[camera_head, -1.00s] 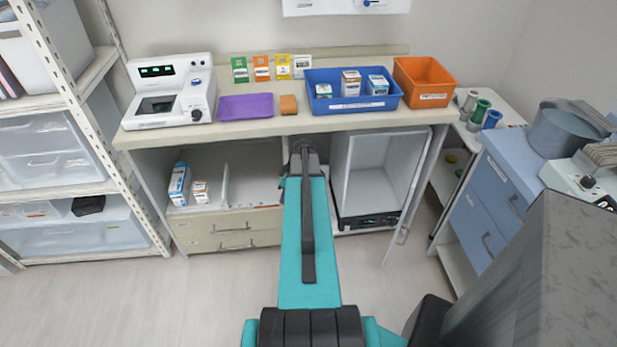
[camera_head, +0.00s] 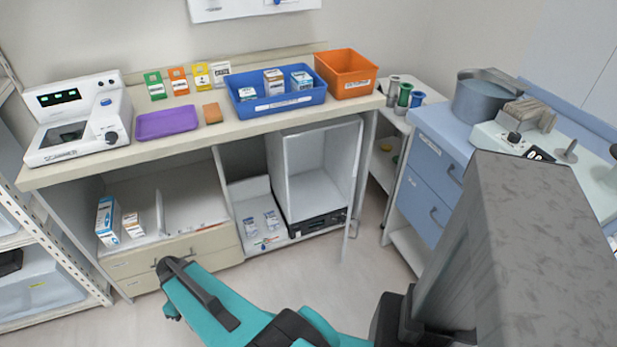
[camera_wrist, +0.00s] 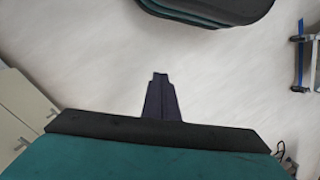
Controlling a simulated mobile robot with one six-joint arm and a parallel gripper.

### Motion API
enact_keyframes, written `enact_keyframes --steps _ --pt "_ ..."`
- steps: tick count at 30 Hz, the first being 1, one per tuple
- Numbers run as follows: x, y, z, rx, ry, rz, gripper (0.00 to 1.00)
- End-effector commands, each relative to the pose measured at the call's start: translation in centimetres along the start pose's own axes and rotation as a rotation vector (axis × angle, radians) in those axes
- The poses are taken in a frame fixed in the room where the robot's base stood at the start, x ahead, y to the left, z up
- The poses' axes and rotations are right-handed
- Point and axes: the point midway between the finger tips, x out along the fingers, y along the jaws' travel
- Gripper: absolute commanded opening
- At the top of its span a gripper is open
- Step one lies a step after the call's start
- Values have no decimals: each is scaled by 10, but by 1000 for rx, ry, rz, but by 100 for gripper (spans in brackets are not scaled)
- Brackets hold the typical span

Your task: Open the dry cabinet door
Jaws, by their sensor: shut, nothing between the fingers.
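The dry cabinet (camera_head: 322,165) is a white box with a black panel along its bottom, under the right part of the bench. Its front is open and its empty-looking white inside shows in the head view. The door (camera_head: 362,175) stands swung out on the right side, seen nearly edge-on, with a handle (camera_head: 354,229) low on it. My gripper (camera_wrist: 160,78) shows in the wrist view, shut and empty over bare floor, with no contact with the door visible. In the head view the gripper cannot be made out; my teal arm lies at the bottom, left of the cabinet.
The bench (camera_head: 225,128) holds a blue bin (camera_head: 275,104), an orange bin (camera_head: 346,84) and a white device (camera_head: 78,122). Drawers (camera_head: 180,259) are below left. Floor is clear before the cabinet.

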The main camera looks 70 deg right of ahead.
Motion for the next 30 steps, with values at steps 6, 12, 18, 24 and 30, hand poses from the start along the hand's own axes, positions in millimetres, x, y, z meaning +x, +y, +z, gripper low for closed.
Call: enact_keyframes --steps 6,12,18,24,30 --pt "57 -48 22 18 -100 32 0" --pt "100 -84 49 39 -182 79 0" --pt "138 -110 80 59 -253 142 0" --pt "162 -127 105 69 -297 197 0" --pt "170 -132 114 76 -311 220 0"
